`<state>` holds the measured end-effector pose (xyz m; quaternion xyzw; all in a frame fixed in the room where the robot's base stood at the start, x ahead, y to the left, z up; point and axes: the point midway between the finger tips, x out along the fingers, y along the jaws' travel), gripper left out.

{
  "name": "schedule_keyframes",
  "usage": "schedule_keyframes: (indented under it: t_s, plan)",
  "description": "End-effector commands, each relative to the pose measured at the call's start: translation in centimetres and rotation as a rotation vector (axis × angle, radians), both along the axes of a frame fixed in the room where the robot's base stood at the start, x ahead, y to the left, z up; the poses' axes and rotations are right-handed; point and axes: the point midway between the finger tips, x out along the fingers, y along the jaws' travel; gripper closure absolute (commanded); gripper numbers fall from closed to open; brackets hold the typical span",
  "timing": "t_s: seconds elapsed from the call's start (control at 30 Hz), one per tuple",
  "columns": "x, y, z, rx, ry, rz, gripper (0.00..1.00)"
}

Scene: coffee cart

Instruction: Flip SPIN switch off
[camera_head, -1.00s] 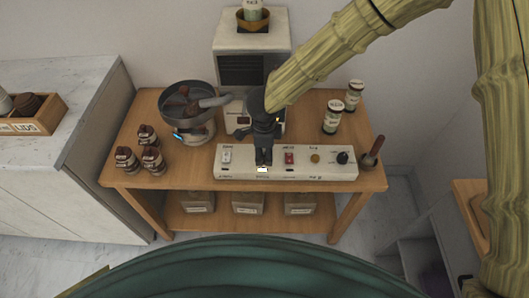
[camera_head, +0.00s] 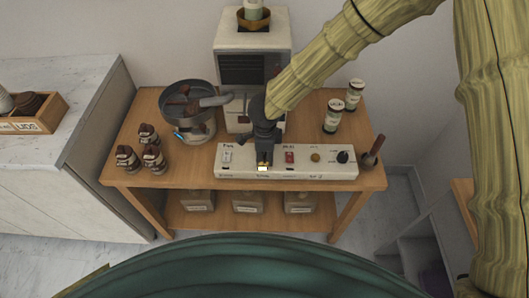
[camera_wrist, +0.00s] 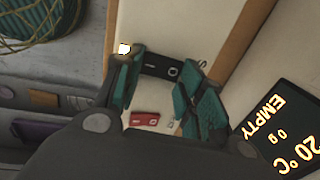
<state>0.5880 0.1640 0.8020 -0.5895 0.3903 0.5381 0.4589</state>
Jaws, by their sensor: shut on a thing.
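The white control panel (camera_head: 328,172) lies along the front of the wooden table. In the wrist view, the black rocker switch (camera_wrist: 160,66), marked I and O, sits between the teal fingertips of my gripper (camera_wrist: 166,82). The gripper is shut on it. Only part of a label by the switch shows, beginning with S. A lit indicator (camera_wrist: 124,48) glows beside the switch; it also shows in the head view (camera_head: 263,168). In the head view, my gripper (camera_head: 264,158) points down at the panel and hides the switch.
A white switch (camera_head: 227,157) is to the left. A bowl machine (camera_head: 190,128) and white machine (camera_head: 253,65) stand behind. A display (camera_wrist: 282,130) reads EMPTY.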

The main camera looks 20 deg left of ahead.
Motion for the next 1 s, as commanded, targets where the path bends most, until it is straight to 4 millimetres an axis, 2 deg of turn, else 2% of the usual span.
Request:
schedule_keyframes:
  t_s: [0.5, 1.0]
  plan:
    - [0.48, 0.29, 0.69, -0.021, 0.079, -0.002, 0.85]
    - [0.61, 0.21, 0.21, -0.032, 0.12, -0.001, 0.85]
